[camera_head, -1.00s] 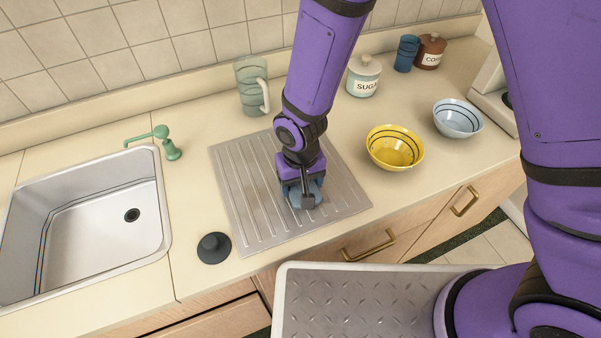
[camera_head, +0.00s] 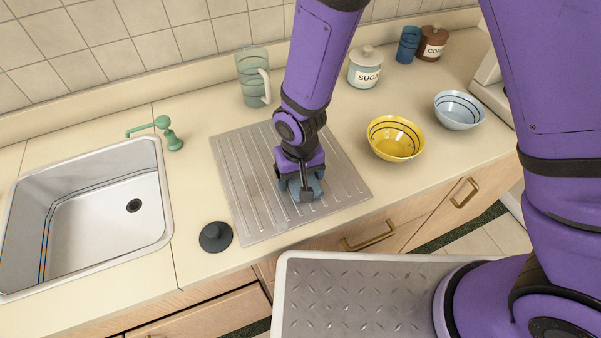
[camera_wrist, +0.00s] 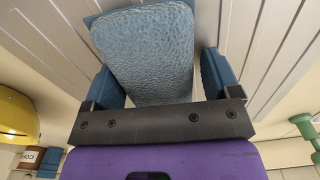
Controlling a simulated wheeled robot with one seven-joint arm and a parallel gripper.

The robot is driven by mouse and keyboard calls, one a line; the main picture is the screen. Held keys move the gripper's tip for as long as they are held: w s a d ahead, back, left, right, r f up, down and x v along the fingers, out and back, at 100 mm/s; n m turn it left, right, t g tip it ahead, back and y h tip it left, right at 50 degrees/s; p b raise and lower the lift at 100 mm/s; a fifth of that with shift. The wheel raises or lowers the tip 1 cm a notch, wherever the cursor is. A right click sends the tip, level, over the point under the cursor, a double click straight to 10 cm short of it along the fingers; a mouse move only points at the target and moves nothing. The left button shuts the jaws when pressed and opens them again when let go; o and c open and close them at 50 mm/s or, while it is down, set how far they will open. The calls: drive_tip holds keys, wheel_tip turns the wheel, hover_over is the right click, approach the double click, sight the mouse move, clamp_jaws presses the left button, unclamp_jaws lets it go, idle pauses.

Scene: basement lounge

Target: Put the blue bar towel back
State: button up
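The blue bar towel (camera_wrist: 145,50) is a folded, textured blue piece on the ridged metal drainboard (camera_head: 240,185). In the head view it shows only partly (camera_head: 316,188), mostly hidden under my gripper (camera_head: 303,194). My gripper points down over the drainboard. In the wrist view my gripper's two fingers (camera_wrist: 160,85) stand apart with the towel between them. A gap shows between the towel and the right finger. The left finger is close to the towel's edge; I cannot tell whether they touch.
The sink (camera_head: 85,215) with a green faucet (camera_head: 165,132) and a dark stopper (camera_head: 215,237) lie left. A glass pitcher (camera_head: 250,78) and sugar jar (camera_head: 365,68) stand behind. A yellow bowl (camera_head: 395,138) and pale blue bowl (camera_head: 459,110) stand right.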

drive_tip(key=shift+d+f, duration=0.3)
drive_tip(key=shift+d, duration=0.2)
drive_tip(key=shift+w+r, duration=0.1)
drive_tip(key=shift+r, duration=0.35)
wheel_tip(320, 180, up, 11)
drive_tip(key=shift+w+a, duration=0.15)
drive_tip(key=shift+a, duration=0.2)
drive_tip(key=w+d+r+m+t, duration=0.2)
drive_tip(key=d+r, duration=1.6)
drive_tip(key=s+d+r+m+t, duration=0.1)
drive_tip(key=s+d+r, duration=0.3)
drive_tip(key=s+d, duration=0.2)
drive_tip(key=s+d+r+m+t, duration=0.1)
drive_tip(key=s+d+r+t, duration=0.1)
drive_tip(key=s+d+r, duration=0.3)
drive_tip(key=s+d, duration=0.1)
drive_tip(key=d, duration=0.2)
drive_tip(key=shift+d+r, duration=0.25)
drive_tip(key=shift+r, duration=0.05)
drive_tip(key=shift+s+r, duration=0.1)
